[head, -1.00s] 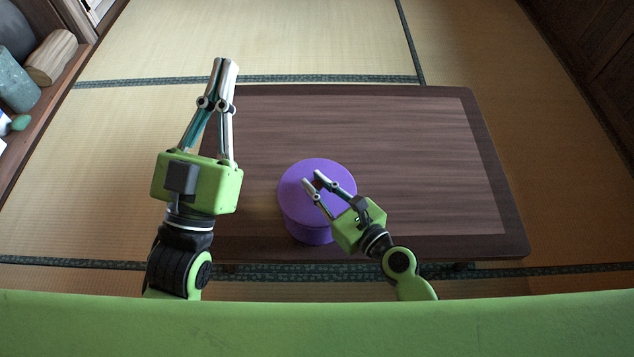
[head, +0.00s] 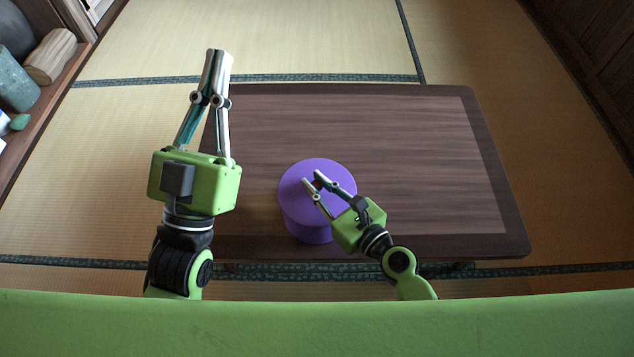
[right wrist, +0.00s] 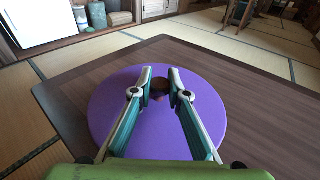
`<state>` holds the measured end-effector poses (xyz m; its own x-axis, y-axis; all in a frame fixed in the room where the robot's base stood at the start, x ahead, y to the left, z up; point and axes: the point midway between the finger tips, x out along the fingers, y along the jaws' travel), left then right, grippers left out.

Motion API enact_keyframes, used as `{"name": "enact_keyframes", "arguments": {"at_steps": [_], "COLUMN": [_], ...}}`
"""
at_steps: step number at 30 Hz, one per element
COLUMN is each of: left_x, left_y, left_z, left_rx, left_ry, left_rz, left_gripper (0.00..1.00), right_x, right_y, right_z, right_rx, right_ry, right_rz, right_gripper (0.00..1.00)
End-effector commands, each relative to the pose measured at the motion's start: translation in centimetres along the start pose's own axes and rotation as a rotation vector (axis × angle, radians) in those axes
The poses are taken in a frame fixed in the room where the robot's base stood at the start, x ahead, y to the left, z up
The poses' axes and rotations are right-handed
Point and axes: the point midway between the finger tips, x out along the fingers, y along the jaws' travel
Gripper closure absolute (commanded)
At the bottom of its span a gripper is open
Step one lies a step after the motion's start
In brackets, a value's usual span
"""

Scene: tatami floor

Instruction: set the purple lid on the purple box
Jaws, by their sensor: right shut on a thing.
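The purple lid (head: 335,172) is a round disc lying over the purple box (head: 306,231), close to the near edge of the table. Lid and box look lined up, but I cannot tell whether any gap is left between them. My right gripper (head: 311,178) is over the lid's top. In the right wrist view the gripper (right wrist: 160,80) is shut on a small brown knob (right wrist: 159,92) of the lid (right wrist: 112,98).
The dark wooden table (head: 420,150) is bare to the right of and behind the box. Tatami floor (head: 300,35) surrounds it. A shelf (head: 60,85) with a log and a grey-green vessel stands at the far left.

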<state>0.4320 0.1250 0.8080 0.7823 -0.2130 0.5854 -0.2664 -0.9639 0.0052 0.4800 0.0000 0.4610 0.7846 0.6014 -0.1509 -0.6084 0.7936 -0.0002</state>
Motion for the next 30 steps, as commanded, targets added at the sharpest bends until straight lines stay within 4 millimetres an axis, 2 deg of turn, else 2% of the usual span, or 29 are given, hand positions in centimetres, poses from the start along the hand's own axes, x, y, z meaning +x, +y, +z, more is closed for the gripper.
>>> {"name": "enact_keyframes", "arguments": {"at_steps": [20,30], "left_x": [0.03,-0.07], "left_y": [0.05,0.08], "left_z": [-0.15,-0.85], "left_rx": [-0.002,-0.002], "left_ry": [0.008,0.041], "left_rz": [0.001,0.001], "left_gripper": [1.00,1.00], "right_x": [0.02,0.06], "right_y": [0.00,-0.01], "right_z": [-0.07,-0.32], "right_rx": [0.000,0.000], "right_ry": [0.000,0.000], "right_rz": [0.000,0.000], "right_gripper": [1.00,1.00]}}
